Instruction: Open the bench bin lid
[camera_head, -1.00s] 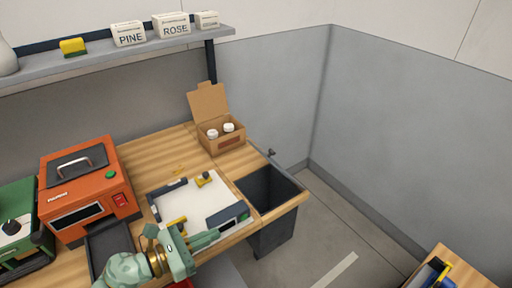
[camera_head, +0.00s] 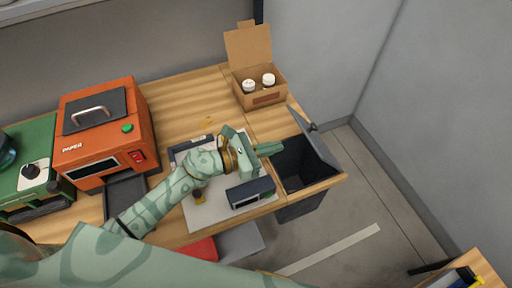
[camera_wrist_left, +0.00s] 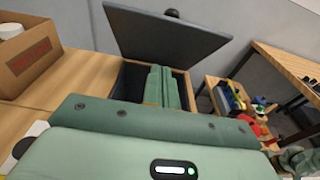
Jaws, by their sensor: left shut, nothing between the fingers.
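The bench bin (camera_head: 290,190) is a dark box set into the right end of the wooden bench, and its top is open. Its grey lid (camera_head: 318,142) stands raised along the far right side of the opening, with a dark knob (camera_head: 312,127) on its outer face. The lid (camera_wrist_left: 165,38) also shows upright beyond the opening in the left wrist view. My left gripper (camera_head: 270,148) is shut and empty, its fingers pointing at the left side of the opening. In the left wrist view the fingers (camera_wrist_left: 160,86) show in front of the lid, apparently not touching it.
A cardboard box (camera_head: 262,95) with two white-topped jars stands behind the bin. A white board with small devices (camera_head: 250,192) lies under my left arm. An orange machine (camera_head: 105,130) and a green one (camera_head: 35,175) stand left. Open floor lies right of the bin.

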